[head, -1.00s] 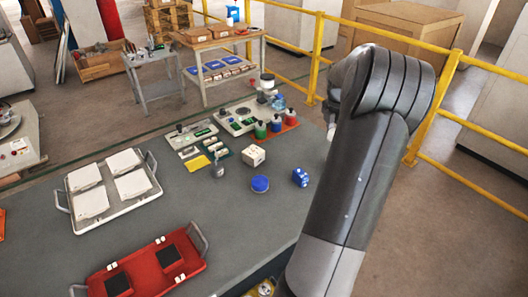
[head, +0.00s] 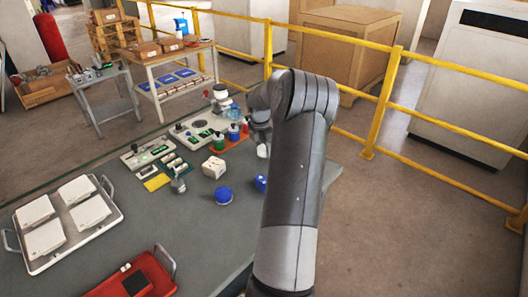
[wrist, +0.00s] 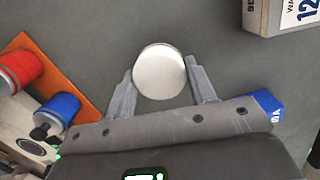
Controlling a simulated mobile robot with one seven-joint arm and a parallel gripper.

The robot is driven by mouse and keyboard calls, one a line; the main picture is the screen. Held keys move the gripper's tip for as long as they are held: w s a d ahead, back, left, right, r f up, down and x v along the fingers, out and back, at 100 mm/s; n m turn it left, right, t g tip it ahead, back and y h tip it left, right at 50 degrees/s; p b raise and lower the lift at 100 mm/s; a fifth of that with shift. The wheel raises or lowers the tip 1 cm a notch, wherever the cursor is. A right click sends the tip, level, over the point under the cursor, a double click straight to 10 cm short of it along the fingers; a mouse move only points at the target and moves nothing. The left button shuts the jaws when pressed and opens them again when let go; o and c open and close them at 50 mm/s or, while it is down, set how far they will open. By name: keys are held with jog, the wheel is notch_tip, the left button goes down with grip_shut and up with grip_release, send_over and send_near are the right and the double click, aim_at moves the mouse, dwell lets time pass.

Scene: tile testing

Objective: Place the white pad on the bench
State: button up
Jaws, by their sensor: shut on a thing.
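The white pad (wrist: 160,72) is a smooth, round, pale disc in the wrist view. It sits between the two fingers of my gripper (wrist: 160,82), which are shut on its sides. In the head view my gripper (head: 261,140) is at the back right of the bench, beside the orange tray, partly hidden by my arm. The pad is hard to make out there. The bench (head: 200,235) has a dark grey top, which also shows around the pad in the wrist view (wrist: 95,35). I cannot tell whether the pad touches it.
A labelled box (wrist: 275,15) is at top right. Yellow railing (head: 380,100) runs behind.

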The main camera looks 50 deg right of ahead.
jog(key=shift+f, duration=0.9)
jog(key=o, duration=1)
jog(key=shift+f, duration=0.1)
